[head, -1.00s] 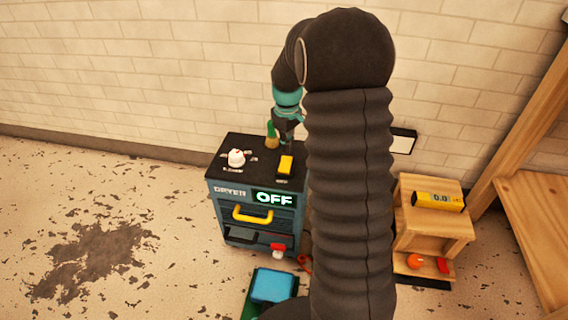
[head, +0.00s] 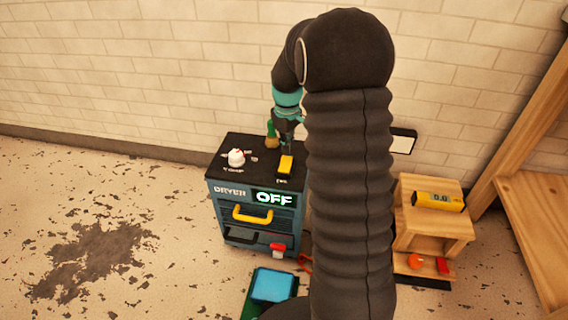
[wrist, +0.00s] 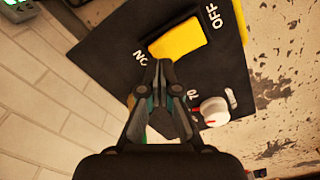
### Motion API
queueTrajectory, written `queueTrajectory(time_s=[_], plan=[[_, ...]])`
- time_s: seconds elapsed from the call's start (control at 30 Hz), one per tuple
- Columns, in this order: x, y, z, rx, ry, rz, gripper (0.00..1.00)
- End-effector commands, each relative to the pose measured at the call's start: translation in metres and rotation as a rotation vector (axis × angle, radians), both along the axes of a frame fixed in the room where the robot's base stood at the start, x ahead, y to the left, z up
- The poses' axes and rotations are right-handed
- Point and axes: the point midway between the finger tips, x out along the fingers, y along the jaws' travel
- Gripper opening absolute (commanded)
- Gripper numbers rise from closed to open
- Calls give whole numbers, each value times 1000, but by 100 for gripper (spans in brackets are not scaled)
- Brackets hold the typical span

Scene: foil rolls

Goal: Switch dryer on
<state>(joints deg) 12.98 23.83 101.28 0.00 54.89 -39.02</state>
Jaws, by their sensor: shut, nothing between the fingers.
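The dryer (head: 229,205) is a dark blue-grey cabinet with a black top, and its display (head: 273,197) reads OFF. A yellow rocker switch (head: 286,164) sits on the top; in the wrist view the switch (wrist: 178,40) lies between the labels ON and OFF. My gripper (head: 287,146) is over the back of the dryer top, behind the switch. In the wrist view my gripper (wrist: 158,68) is shut and empty, its tips close to the ON label. I cannot tell whether the tips touch the top.
A white knob (head: 236,158) stands on the dryer top left of the switch; a green-handled brush (head: 271,136) is at the back. A wooden stand (head: 435,226) with a yellow meter (head: 437,201) is to the right. A blue box (head: 273,285) lies in front.

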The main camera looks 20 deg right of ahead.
Motion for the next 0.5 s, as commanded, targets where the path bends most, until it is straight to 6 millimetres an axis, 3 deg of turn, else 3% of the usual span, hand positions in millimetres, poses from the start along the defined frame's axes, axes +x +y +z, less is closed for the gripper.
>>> queueTrajectory(time_s=[0.5], plan=[[0, 0, -10, 0, 0, 0, 0]])
